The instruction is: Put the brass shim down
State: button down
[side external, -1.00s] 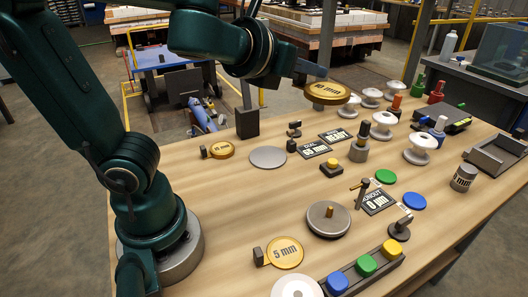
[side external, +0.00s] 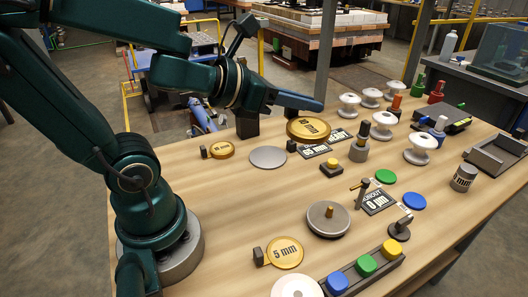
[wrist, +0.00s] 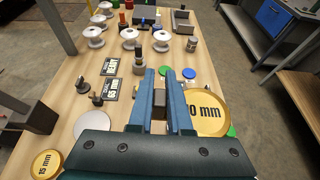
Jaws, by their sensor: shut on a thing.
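A round brass shim (side external: 308,131) hangs from my gripper (side external: 316,104) above the table in the side view. In the wrist view the shim (wrist: 207,112) shows to the right of the fingers, its label partly hidden and ending in "0 mm". My gripper (wrist: 160,78) is shut on the shim's dark grip block (wrist: 158,99) between its blue fingers. A bare grey disc (side external: 268,157) lies left of the held shim, and also shows in the wrist view (wrist: 92,126). Two other brass shims lie on the table: a 15 mm one (side external: 219,150) and a 5 mm one (side external: 285,252).
A dark block (side external: 247,124) stands at the back edge. Wood left of the turntable is clear.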

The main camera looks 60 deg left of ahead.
jog(key=d+r+m+h, duration=0.1)
jog(key=w+d+r+h, duration=0.1)
jog(key=shift+w+d+r+m, duration=0.15)
jog(key=shift+w+r+m, duration=0.15)
jog(key=shift+m, duration=0.1)
jog(key=shift+w, duration=0.1)
